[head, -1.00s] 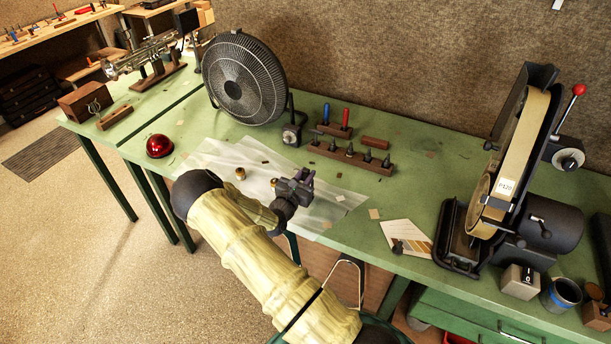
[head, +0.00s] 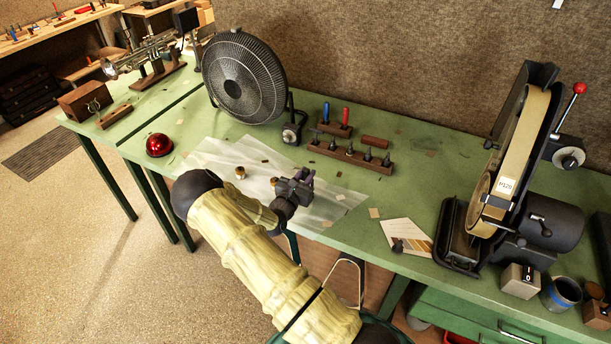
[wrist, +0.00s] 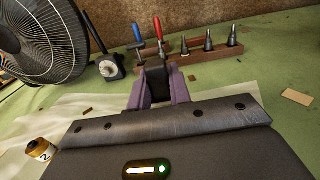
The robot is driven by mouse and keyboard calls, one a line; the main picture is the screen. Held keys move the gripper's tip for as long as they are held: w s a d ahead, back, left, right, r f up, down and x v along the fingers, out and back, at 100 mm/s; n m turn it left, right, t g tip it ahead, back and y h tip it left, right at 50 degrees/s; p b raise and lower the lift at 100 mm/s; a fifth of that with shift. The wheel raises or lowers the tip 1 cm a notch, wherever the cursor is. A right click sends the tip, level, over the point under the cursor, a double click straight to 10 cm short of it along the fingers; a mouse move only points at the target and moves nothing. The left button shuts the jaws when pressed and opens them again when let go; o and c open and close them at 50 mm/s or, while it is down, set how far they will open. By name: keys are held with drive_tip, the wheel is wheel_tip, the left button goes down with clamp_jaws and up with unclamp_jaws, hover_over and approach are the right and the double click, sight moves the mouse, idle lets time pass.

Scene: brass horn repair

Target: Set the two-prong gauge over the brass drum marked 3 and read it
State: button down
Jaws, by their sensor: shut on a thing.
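My gripper (head: 303,182) is low over the middle of the green bench. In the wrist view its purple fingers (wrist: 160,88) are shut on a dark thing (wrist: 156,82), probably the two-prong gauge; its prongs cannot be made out. A brass drum (wrist: 41,150) marked 2 stands at the lower left of the wrist view, apart from the fingers. In the head view one small brass drum (head: 240,172) stands on the pale sheet left of my gripper, and another (head: 274,181) stands close beside it. Their marks are too small to read there, and no mark 3 is legible.
The pale sheet (head: 215,155) lies under the drums. Behind are a fan (head: 243,78) and a wooden rack (head: 352,158) of steel cones. A red dome (head: 159,145) is left, a belt sander (head: 520,170) right. Free bench lies between rack and sander.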

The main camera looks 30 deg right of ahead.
sight(305, 169)
drive_tip(key=shift+r+p, duration=2.05)
drive_tip(key=shift+r, duration=0.5)
